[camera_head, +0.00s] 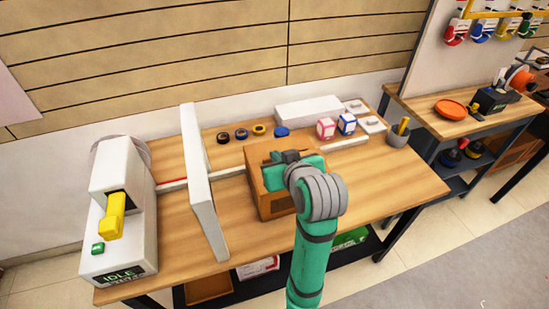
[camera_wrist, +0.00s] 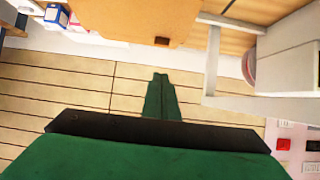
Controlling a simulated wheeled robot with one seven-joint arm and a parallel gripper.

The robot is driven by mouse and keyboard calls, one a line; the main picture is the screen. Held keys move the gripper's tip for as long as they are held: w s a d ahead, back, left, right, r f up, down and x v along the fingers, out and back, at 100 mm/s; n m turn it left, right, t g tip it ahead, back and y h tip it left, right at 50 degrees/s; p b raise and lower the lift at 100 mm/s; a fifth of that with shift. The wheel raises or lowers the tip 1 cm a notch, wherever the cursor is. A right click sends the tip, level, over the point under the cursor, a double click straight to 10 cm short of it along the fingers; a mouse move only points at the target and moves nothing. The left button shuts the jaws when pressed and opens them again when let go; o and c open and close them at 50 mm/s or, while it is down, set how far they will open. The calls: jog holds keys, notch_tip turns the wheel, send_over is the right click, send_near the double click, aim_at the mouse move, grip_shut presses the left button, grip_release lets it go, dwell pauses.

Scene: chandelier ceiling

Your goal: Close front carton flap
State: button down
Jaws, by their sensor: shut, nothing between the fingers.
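The brown carton (camera_head: 256,196) stands on the wooden table near its middle. My green and grey arm reaches over it from the front and hides much of its top and right side. A brown panel of the carton (camera_wrist: 135,18) with a small dark mark on its edge shows at the top of the wrist view. My gripper (camera_wrist: 160,78) is shut and empty, its dark green fingers together and apart from that panel in the picture. In the head view, the hand is over the carton and its fingertips are hidden. I cannot tell how the front flap stands.
A white upright panel (camera_head: 203,190) stands left of the carton, with a white machine (camera_head: 117,215) beyond it. Small round parts, pink and blue boxes (camera_head: 326,127) and a grey cup (camera_head: 398,137) stand behind and right. The table's right front is clear.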

send_over(268, 159)
jog(key=s, duration=0.3)
jog(key=f, duration=0.1)
jog(key=d+f, duration=0.1)
jog(key=f, duration=0.1)
jog(key=shift+f, duration=0.15)
jog(key=shift+w+a+f, duration=0.1)
jog(key=shift+w+f, duration=0.1)
jog(key=shift+f, duration=1)
jog(key=shift+w+f, duration=0.2)
jog(key=shift+f, duration=0.45)
jog(key=shift+w+a+f, duration=0.2)
jog(key=shift+w+f, duration=0.3)
jog(key=shift+f, duration=0.05)
jog(key=shift+w+a+f, duration=0.15)
jog(key=shift+w+f, duration=0.3)
jog(key=shift+f, duration=0.1)
jog(key=shift+r, duration=0.2)
